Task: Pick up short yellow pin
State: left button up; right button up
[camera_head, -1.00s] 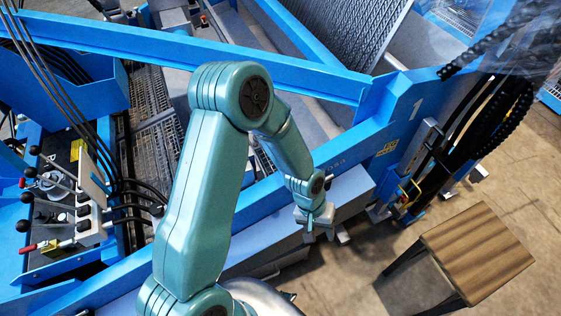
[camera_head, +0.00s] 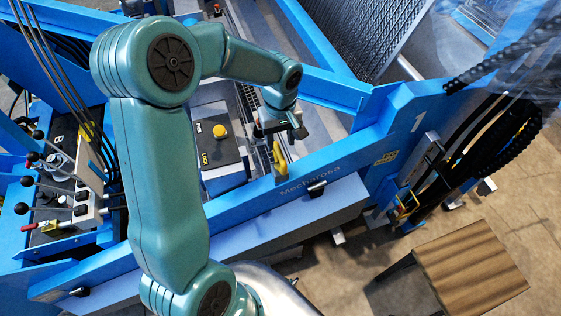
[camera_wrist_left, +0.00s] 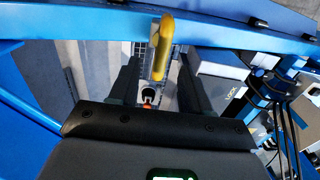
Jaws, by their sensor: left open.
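A short yellow pin (camera_head: 280,158) stands at the blue beam marked "Mecharosa" in the head view. In the left wrist view the yellow pin (camera_wrist_left: 162,45) shows upright, its lower part in line with the gap between my fingers. My left gripper (camera_head: 280,130) is just above and behind the pin in the head view. In the left wrist view the gripper (camera_wrist_left: 158,68) is open, with one dark finger on each side of the pin's line. I cannot tell whether the fingers touch it. My right gripper is not in view.
A grey box (camera_head: 217,155) with a yellow knob (camera_head: 219,131) and a "LOCK" label stands left of the gripper. A lever panel (camera_head: 75,195) is at far left. The blue beam (camera_head: 325,163) runs close below the gripper. A wooden stool (camera_head: 472,265) stands at lower right.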

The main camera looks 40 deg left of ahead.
aim_at(279, 152)
pick_arm(q)
notch_tip(279, 152, down, 6)
jog(key=shift+s+f+p, duration=0.15)
jog(key=shift+p, duration=0.25)
grip_shut()
